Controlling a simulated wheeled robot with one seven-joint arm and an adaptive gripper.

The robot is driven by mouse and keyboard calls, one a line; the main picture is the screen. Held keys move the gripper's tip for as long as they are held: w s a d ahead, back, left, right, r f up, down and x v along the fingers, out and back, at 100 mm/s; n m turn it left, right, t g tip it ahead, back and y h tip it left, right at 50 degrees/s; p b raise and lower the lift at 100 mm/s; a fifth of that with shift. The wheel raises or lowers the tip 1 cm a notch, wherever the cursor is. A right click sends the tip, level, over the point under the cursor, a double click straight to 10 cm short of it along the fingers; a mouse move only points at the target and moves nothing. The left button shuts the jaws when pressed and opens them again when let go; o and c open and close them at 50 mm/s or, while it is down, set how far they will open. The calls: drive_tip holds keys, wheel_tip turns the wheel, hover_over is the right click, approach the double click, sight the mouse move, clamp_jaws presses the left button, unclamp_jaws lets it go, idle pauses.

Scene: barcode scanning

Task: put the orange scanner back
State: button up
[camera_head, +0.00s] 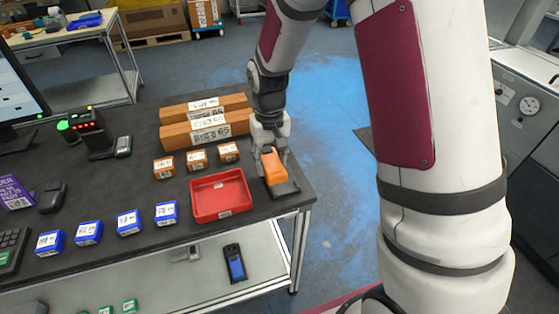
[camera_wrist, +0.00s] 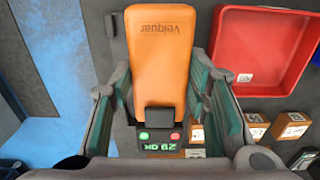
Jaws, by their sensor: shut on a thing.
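The orange scanner (camera_head: 273,166) is at the right end of the dark table in the head view, over or on a dark flat base (camera_head: 287,190). I cannot tell whether it rests fully on that base. My gripper (camera_head: 268,147) comes down from above and is shut on the scanner. In the wrist view the scanner (camera_wrist: 160,50) lies between the two fingers of my gripper (camera_wrist: 158,90). Its orange back faces the camera, and a small display with green and red buttons (camera_wrist: 160,140) shows at its lower end.
A red tray (camera_head: 221,213) stands just left of the scanner, empty. Small brown boxes (camera_head: 197,159), long brown boxes (camera_head: 205,129) and several blue boxes (camera_head: 129,222) stand on the table. A black device with lights (camera_head: 90,125) is further left. The table's right edge is close to the scanner.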

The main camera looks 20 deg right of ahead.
drive_tip(key=d, duration=0.1)
drive_tip(key=w+d, duration=0.2)
drive_tip(key=shift+w+f, duration=0.15)
drive_tip(key=shift+f, duration=0.1)
drive_tip(key=shift+f+p, duration=0.5)
drive_tip(key=shift+f, duration=1.2)
drive_tip(key=shift+f, duration=0.4)
drive_tip(key=shift+f, duration=0.2)
drive_tip(key=o, duration=1.4)
drive_tip(key=shift+c, duration=0.2)
